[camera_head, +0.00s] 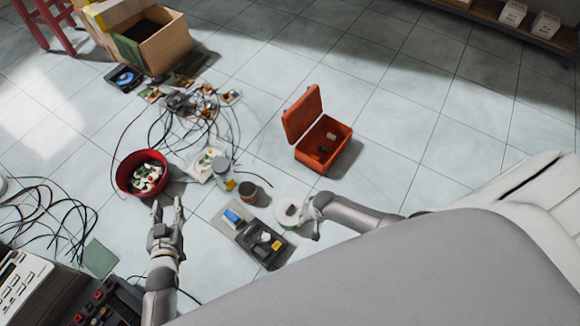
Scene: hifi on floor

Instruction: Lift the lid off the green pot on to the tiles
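A round pale green-white piece (290,213) with a dark knob-like spot on top stands on the tiles right of centre; it looks like the lidded green pot, but lid and pot cannot be told apart from above. My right gripper (310,224) is close to its right side, with its fingers apart and nothing seen between them. Whether it touches the piece is unclear. My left gripper (168,206) is open and empty, its fingers pointing away from me, just below the red bowl.
A red bowl (123,181) holds white and green pieces. A grey tray (268,262) lies beside the pale piece, near a small dark pot (248,192). Loose cables lie to the left. An open orange case (340,150) stands behind; tiles to its right are clear.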

